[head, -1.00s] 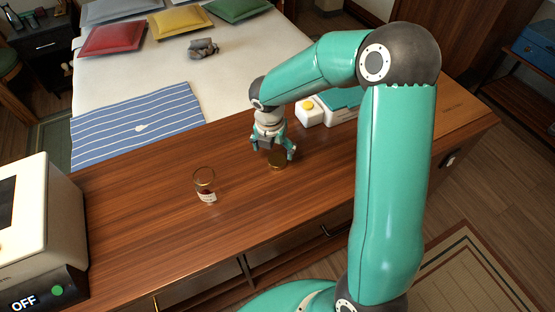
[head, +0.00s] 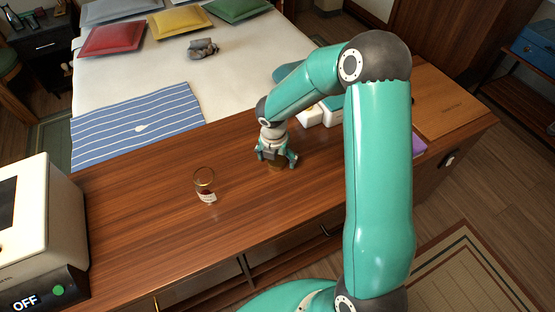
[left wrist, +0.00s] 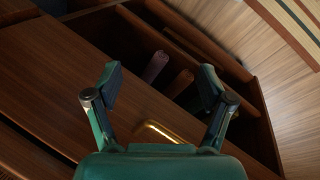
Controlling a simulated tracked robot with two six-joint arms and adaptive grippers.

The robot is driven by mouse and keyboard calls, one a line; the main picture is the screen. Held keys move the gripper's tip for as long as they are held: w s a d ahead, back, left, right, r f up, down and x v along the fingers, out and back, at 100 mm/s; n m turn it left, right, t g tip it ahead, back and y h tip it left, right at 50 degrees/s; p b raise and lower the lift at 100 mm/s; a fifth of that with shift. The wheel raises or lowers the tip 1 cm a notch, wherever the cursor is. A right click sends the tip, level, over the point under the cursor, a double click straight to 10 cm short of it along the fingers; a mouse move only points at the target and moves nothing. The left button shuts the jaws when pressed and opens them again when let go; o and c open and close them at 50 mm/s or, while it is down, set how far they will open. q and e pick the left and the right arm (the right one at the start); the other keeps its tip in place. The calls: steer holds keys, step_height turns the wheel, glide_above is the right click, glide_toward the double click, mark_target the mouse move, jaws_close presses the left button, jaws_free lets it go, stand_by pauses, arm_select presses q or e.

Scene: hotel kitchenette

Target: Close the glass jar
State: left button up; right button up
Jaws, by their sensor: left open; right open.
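The open glass jar (head: 205,188) stands upright on the wooden counter, with a pale label and a gold-coloured rim. A small brownish-gold lid (head: 276,166) lies on the counter to the right of the jar. My right gripper (head: 277,163) points down over the lid, open, with its fingers on either side of it and partly hiding it. Whether the fingers touch the lid I cannot tell.
A white appliance (head: 35,235) marked OFF stands at the counter's left end. White and teal items (head: 320,112) sit behind my right arm, and a purple item (head: 419,143) lies right of it. The counter around the jar is clear. A bed (head: 230,65) stands behind.

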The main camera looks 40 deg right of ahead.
mark_target(277, 160)
steer(key=c, duration=0.9)
steer(key=shift+r, duration=0.15)
step_height(277, 160, up, 20)
steer(key=shift+p, duration=0.3)
